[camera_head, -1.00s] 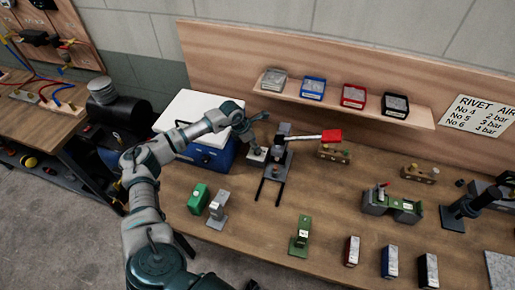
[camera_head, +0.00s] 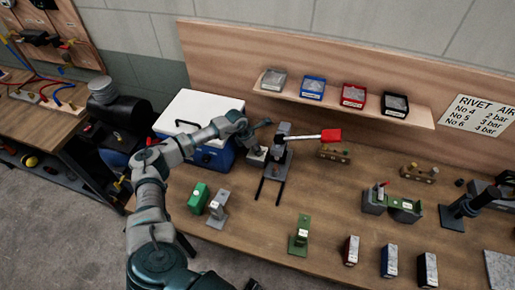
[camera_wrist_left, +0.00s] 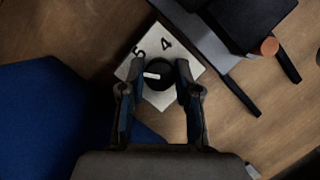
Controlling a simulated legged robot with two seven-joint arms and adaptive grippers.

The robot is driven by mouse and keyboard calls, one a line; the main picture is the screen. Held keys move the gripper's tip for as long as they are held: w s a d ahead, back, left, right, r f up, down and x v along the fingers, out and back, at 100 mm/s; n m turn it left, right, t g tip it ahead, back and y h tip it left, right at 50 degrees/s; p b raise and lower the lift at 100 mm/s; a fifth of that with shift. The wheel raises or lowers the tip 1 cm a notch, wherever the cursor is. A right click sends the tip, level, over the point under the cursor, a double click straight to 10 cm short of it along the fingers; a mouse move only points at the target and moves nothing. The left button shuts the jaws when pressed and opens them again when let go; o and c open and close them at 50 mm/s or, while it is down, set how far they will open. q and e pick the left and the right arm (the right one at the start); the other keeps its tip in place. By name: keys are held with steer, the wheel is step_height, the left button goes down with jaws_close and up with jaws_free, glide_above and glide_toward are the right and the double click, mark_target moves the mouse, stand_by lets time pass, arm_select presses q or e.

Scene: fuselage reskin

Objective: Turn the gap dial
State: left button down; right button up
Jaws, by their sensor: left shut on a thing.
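The gap dial (camera_wrist_left: 156,75) is a round black knob with a white pointer mark, on a pale plate (camera_wrist_left: 159,98) marked with a 5 and a 4. In the left wrist view my left gripper (camera_wrist_left: 159,84) has one finger on each side of the knob and is shut on it. The pointer mark lies toward the left. In the head view my left gripper (camera_head: 255,147) is over the small plate, beside the grey press-like tool with the red handle (camera_head: 331,136); the knob itself is hidden there. My right gripper is not in view.
A blue and white cooler box (camera_head: 222,157) stands just left of the gripper. The dark tool (camera_wrist_left: 212,35) stands close on the right in the wrist view. A shelf with several bins (camera_head: 353,97) is behind.

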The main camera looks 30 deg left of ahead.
arm_select(q)
steer(key=shift+w+d+r, duration=0.1)
steer(key=shift+d+r, duration=0.05)
steer(key=shift+d, duration=0.1)
steer(key=shift+a, duration=0.3)
steer(key=shift+a+n, duration=0.1)
steer(key=shift+n, duration=0.5)
steer(key=shift+n+p, duration=0.3)
steer(key=shift+p, duration=0.1)
steer(key=shift+d+n+t+y, duration=0.2)
steer(key=shift+n+t+y, duration=0.1)
steer(key=shift+n+y, duration=0.3)
steer(key=shift+n, duration=1)
steer(key=shift+n+y, duration=0.9)
steer(key=shift+n, duration=0.9)
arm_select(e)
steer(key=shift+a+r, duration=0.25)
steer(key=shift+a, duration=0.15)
